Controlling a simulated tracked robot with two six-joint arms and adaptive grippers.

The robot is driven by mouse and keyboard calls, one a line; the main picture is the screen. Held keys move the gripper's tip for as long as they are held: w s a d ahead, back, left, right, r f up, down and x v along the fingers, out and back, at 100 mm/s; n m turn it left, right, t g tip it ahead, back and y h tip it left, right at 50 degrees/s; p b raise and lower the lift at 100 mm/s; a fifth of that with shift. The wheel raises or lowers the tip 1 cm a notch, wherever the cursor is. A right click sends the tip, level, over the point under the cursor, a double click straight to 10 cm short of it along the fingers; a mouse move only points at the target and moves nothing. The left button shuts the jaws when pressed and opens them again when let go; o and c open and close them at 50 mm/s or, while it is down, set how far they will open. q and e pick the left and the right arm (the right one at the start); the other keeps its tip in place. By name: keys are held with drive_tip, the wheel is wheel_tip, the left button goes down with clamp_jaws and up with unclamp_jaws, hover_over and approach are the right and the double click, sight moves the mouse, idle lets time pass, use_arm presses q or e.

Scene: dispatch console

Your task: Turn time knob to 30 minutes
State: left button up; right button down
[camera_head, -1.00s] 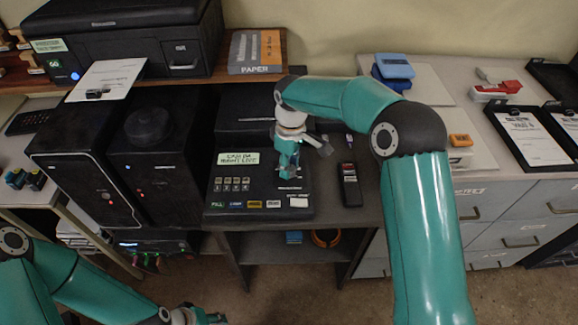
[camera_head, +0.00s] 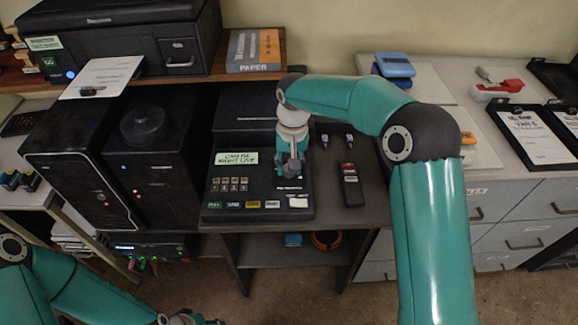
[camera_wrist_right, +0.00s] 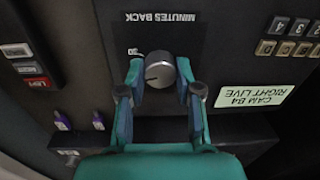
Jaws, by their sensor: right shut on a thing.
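The grey time knob (camera_wrist_right: 160,70) sits on the black console (camera_head: 225,205), with the upside-down words MINUTES BACK (camera_wrist_right: 160,17) beside it in the right wrist view. A small 30 label (camera_wrist_right: 133,51) stands beside the knob. A pale mark shows on the knob's face, off the 30 label. My right gripper (camera_wrist_right: 160,76) is shut on the knob, one finger on each side; in the head view the gripper (camera_head: 290,168) covers most of it. My left gripper (camera_head: 193,319) is low at the bottom edge, partly cut off, away from the console.
A black handset (camera_head: 351,186) lies right of the console, with two small purple-tipped items (camera_head: 349,141) behind it. Black computer towers (camera_head: 80,165) stand to the left. A printer (camera_head: 125,35) stands behind.

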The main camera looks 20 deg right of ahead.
drive_tip(key=m+b, duration=0.1)
drive_tip(key=m, duration=0.3)
drive_tip(key=shift+w+r+m, duration=0.1)
drive_tip(key=shift+w+m, duration=0.05)
drive_tip(key=shift+m, duration=0.15)
drive_tip(key=m+b, duration=0.1)
drive_tip(key=m, duration=0.3)
drive_tip(key=shift+r+t, duration=0.1)
drive_tip(key=shift+t, duration=0.2)
drive_tip(key=shift+d, duration=0.1)
drive_tip(key=c, duration=1.2)
unclamp_jaws()
drive_tip(key=o, duration=0.4)
drive_tip(key=r, duration=1.1)
drive_tip(key=shift+s+d+r, duration=0.1)
drive_tip(key=shift+s+r, duration=0.2)
drive_tip(key=shift+s, duration=0.1)
